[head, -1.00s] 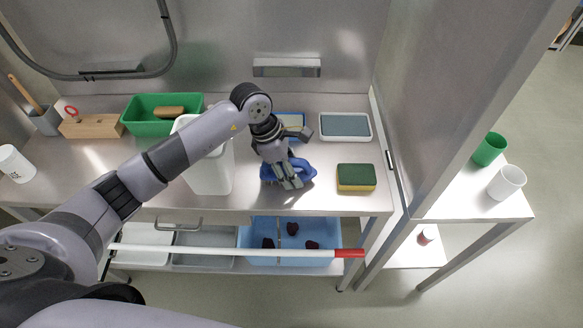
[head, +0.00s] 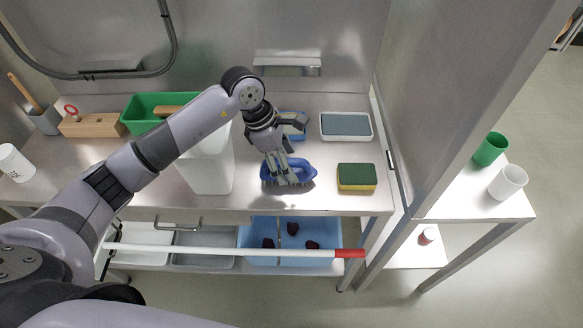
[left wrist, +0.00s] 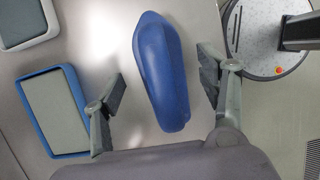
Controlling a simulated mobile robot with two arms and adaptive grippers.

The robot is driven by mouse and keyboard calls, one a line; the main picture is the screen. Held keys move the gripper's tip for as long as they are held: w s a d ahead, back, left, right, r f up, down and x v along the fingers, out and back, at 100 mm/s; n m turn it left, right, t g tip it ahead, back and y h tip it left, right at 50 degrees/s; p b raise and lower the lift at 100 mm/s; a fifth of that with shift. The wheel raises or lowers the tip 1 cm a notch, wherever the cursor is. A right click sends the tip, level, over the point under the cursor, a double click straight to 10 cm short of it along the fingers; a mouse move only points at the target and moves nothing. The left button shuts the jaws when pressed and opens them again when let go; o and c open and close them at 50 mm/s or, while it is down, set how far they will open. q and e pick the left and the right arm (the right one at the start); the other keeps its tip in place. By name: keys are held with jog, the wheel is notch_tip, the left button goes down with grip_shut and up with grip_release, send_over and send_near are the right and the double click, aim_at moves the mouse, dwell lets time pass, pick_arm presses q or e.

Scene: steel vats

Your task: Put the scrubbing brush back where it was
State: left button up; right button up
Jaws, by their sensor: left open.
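The scrubbing brush (head: 300,172), blue with a rounded handle, lies on the steel worktop near its front edge. In the left wrist view the brush (left wrist: 162,70) lies between the fingers of my left gripper (left wrist: 160,86), with a gap on each side. My left gripper (head: 280,165) is open and over the brush in the head view, its fingers covering part of it. Behind it are a blue-rimmed tray (left wrist: 24,88), partly hidden by my gripper in the head view, and a grey pad in a white-rimmed tray (head: 346,126). My right gripper is not in view.
A green and yellow sponge (head: 356,177) lies right of the brush. A tall white container (head: 207,172) stands close on the left, under my arm. A green bin (head: 140,112) and a wooden block (head: 92,126) are farther left. A steel partition (head: 455,90) rises at the right.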

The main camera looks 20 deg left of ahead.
pick_arm(q)
jog(key=b+v, duration=0.1)
jog(key=v, duration=0.7)
jog(key=shift+a+r, duration=0.2)
jog(key=shift+r, duration=0.15)
